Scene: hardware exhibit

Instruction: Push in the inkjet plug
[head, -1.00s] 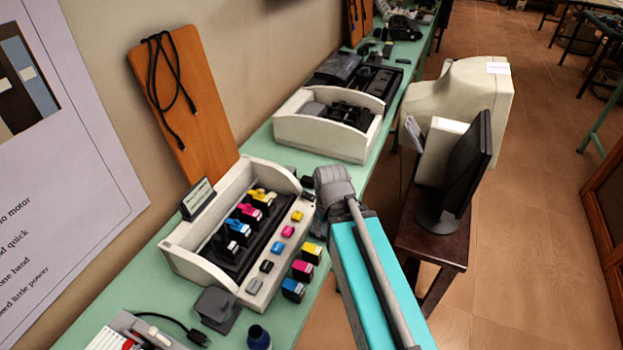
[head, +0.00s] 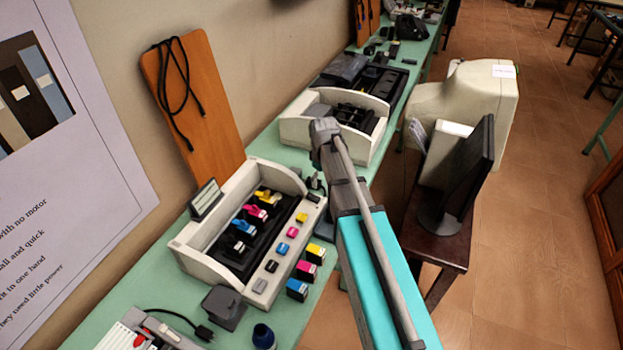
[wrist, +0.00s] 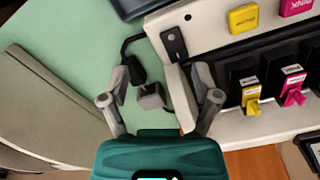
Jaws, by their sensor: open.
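The inkjet unit (head: 197,258) is a cream open tray with a black carriage and coloured cartridges on the green table. Its end fills the right of the wrist view (wrist: 215,55). A dark plug (wrist: 134,68) on a black cable lies beside that end, and a grey block (wrist: 150,97) sits just below it. A black piece with a round hole (wrist: 173,45) is on the unit's corner. My gripper (wrist: 162,82) is open, its left finger close to the plug and its right finger over the unit's edge. Contact cannot be told. My arm partly hides this area in the head view.
Loose cartridges (head: 306,270) stand along the unit's front. A second cream tray (head: 310,132) stands farther along the table. A monitor (head: 470,165) on a dark stool stands to the right. Bare green table (wrist: 85,45) lies left of the plug in the wrist view.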

